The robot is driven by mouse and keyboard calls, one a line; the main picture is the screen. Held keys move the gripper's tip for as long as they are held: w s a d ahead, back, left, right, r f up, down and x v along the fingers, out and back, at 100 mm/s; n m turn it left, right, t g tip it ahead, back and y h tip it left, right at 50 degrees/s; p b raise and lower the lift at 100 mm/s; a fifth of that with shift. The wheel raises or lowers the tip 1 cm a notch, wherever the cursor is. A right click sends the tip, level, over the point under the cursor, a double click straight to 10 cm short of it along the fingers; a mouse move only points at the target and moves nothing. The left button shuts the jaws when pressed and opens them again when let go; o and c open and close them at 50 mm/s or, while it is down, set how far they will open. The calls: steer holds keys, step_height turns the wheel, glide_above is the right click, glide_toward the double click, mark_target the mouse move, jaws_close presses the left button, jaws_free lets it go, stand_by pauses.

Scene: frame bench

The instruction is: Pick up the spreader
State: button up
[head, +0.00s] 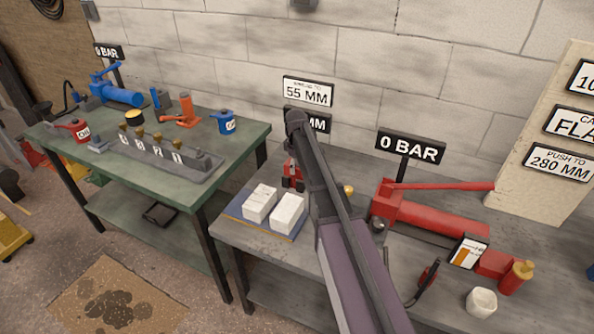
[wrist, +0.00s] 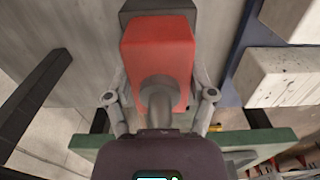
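A red block with a grey rod and a dark far end, which I take for the spreader (wrist: 158,52), fills the middle of the wrist view. My gripper (wrist: 160,90) has one finger along each side of it. The fingers lie close to its sides, but I cannot tell whether they press on it. In the head view a small red part (head: 292,170) shows just left of my arm, over the grey bench. My arm hides most of that spot and my fingertips there.
Two white blocks (head: 259,203) stand on a blue mat (head: 233,212) left of my arm. A red pump (head: 430,212), a gauge sign (head: 411,146) and a white cup (head: 481,302) are to the right. The green bench (head: 75,150) at left holds blue tools and weights.

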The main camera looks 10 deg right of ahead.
steer(key=c, duration=0.4)
steer(key=shift+r, duration=0.1)
step_height(320, 180, up, 10)
steer(key=p, duration=1)
steer(key=shift+s, duration=0.2)
stand_by(0.9)
